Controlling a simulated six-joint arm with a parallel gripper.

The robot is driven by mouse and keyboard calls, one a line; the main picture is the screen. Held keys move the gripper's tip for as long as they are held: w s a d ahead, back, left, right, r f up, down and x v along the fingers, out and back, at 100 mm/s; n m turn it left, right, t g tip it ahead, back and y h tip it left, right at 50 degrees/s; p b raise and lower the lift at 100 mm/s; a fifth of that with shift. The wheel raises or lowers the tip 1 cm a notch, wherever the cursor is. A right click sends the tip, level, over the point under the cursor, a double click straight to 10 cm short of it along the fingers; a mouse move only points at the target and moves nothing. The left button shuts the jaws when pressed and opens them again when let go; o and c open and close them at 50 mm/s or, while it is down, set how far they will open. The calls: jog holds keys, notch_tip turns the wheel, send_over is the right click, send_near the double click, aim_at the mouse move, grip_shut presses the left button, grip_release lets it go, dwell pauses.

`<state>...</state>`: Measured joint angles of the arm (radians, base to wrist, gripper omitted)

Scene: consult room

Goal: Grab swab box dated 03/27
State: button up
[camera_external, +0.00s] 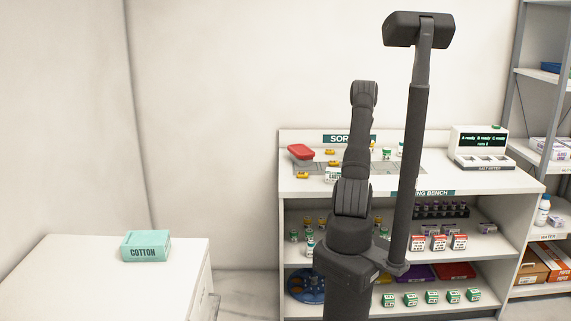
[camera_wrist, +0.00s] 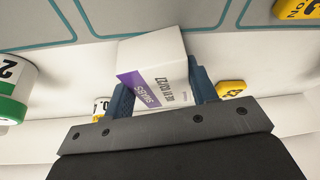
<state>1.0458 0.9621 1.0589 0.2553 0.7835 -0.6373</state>
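In the wrist view, a white swab box (camera_wrist: 150,48) with a purple band shows "SWABS" and a date that reads 03/27. It lies between the two blue fingers of my gripper (camera_wrist: 163,90), one finger at each side. The fingers are close to its sides, but I cannot tell whether they press on it. I also cannot tell whether the box rests on the bench or is raised. In the external view my gripper and this box are not clearly visible; my arm reaches over the bench (camera_external: 440,181).
A white and green bottle (camera_wrist: 12,88) stands left in the wrist view. A yellow numbered piece (camera_wrist: 231,88) lies right of the box.

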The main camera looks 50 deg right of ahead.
jog(key=c, duration=0.3)
